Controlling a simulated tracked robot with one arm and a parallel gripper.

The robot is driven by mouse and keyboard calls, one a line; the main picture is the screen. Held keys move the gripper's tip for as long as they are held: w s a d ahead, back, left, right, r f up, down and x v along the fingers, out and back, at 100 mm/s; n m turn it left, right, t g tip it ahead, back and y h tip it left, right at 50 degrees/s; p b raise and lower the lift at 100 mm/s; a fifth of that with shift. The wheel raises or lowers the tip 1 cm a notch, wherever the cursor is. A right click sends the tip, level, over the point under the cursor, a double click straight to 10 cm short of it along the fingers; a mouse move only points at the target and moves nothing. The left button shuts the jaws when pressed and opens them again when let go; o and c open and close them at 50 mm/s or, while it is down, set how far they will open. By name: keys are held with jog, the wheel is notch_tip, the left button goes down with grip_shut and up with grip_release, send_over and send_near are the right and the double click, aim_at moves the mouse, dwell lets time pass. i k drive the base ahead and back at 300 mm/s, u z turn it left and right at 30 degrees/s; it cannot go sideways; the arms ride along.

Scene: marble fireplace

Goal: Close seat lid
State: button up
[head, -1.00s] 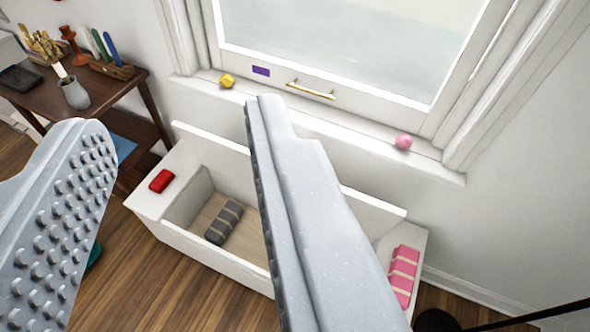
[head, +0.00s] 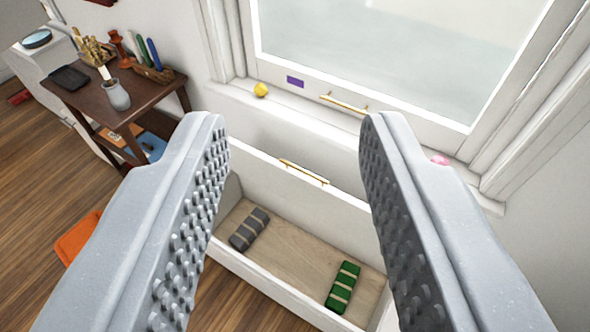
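The white window seat stands under the window with its box open (head: 275,291). Its lid (head: 345,198) stands raised at the back of the box, with a brass handle (head: 305,172) near its top edge. My gripper (head: 292,125) is open and empty. Its two studded grey fingers spread wide in front of the seat, and the handle shows between them, apart from both. Whether the fingertips are level with the lid is hard to tell. The fingers hide both ends of the seat.
Inside the box lie a grey striped roll (head: 249,229) and a green striped roll (head: 343,287). The window sill (head: 300,118) above holds a yellow object (head: 261,90) and a pink ball (head: 440,160). A dark wooden table (head: 120,112) stands left; an orange item (head: 78,238) lies on the floor.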

aim_at(311, 193)
jog(key=u, duration=0.15)
jog(key=i, duration=0.45)
jog(key=z, duration=1.45)
jog(key=k, duration=0.85)
jog(key=u, duration=0.9)
jog(key=i, duration=1)
jog(key=z, duration=0.05)
